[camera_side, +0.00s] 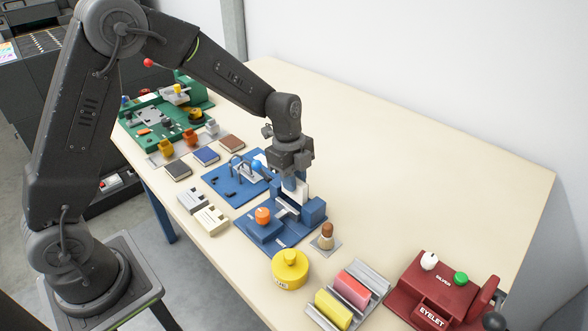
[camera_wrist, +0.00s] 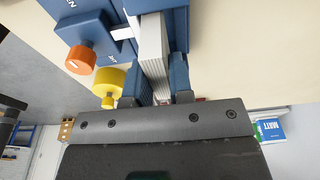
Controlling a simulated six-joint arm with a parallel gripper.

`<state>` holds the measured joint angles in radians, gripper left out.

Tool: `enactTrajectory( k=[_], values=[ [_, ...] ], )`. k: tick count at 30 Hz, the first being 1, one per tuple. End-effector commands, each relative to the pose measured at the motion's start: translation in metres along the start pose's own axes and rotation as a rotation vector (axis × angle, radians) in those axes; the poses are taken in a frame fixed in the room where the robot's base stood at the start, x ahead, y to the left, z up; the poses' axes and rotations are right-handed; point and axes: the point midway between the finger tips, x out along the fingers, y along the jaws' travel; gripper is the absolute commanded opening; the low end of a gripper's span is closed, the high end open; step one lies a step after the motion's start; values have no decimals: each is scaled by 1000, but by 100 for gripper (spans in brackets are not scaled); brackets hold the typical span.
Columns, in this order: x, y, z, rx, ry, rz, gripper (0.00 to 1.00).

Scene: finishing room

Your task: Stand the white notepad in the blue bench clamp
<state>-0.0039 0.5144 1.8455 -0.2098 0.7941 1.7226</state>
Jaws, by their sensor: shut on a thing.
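The blue bench clamp (camera_side: 264,230) stands near the table's front edge, with an orange knob (camera_side: 262,215) on it. My gripper (camera_side: 294,185) is directly above its upright blue blocks, pointing down. The white notepad (camera_side: 301,191) is upright between my fingers, partly hidden by them in the side view. In the wrist view my gripper (camera_wrist: 163,82) has blue fingers on both sides of the notepad (camera_wrist: 153,45). The notepad's far end is between blue blocks of the clamp (camera_wrist: 176,20). I cannot tell whether its lower edge touches the clamp's base.
A yellow round container (camera_side: 290,270) and a wooden-handled tool (camera_side: 327,236) stand close to the clamp. A blue fixture (camera_side: 225,187) lies behind-left. The table's back is clear.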

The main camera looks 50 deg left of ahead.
Motion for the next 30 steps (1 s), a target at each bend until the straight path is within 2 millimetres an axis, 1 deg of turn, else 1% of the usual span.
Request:
enactTrajectory(
  k=[3,10,15,30],
  values=[
    [12,0,2,0,0,2,0],
    [27,0,4,0,-1,0,0],
    [30,0,5,0,-1,-2,0],
    [30,0,5,0,-1,-2,0]
  ],
)
